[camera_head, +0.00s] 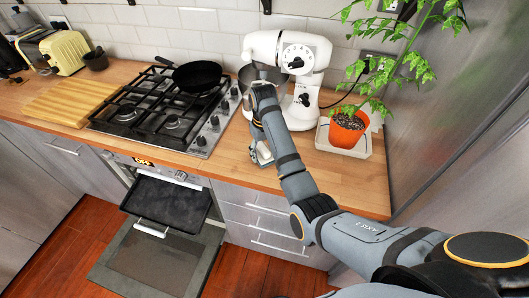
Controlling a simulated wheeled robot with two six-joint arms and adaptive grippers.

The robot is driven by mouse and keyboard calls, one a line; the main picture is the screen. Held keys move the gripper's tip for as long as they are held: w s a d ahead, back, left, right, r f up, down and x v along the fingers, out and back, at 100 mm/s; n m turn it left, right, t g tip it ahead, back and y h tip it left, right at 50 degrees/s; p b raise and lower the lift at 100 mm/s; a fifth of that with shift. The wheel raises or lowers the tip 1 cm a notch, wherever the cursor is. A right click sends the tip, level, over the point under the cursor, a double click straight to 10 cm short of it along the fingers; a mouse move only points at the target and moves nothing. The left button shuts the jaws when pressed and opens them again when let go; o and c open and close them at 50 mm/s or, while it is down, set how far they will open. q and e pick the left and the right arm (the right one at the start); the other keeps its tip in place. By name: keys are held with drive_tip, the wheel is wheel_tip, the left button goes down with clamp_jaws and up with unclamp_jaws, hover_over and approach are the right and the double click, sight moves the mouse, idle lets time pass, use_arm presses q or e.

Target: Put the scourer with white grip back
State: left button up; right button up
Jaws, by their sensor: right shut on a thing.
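My right arm reaches in from the lower right over the wooden counter. My right gripper (257,152) points down in front of the white stand mixer, near the counter's front edge. It is shut on a small whitish thing (265,154), which seems to be the scourer with white grip. The gripper and wrist hide most of it, and I cannot tell whether it touches the counter. My left gripper is not in view.
A stand mixer (297,60) stands behind my right gripper. A potted plant (346,132) sits in a pale tray (322,139) to the right. A gas hob (150,118) with a black pan (197,75) lies left. Below it the oven door (150,262) hangs open.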

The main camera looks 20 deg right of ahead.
sight(264, 147)
drive_tip(key=o, duration=0.6)
drive_tip(key=shift+f, duration=0.1)
drive_tip(key=o, duration=0.4)
drive_tip(key=shift+d, duration=0.1)
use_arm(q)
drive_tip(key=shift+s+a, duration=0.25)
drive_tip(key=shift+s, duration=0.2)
use_arm(e)
drive_tip(key=shift+r, duration=0.25)
wheel_tip(264, 147, up, 5)
drive_tip(key=shift+f+p, duration=0.15)
drive_tip(key=shift+p, duration=0.95)
use_arm(q)
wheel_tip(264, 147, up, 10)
drive_tip(key=p, duration=0.7)
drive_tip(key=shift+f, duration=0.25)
use_arm(e)
wheel_tip(264, 147, up, 7)
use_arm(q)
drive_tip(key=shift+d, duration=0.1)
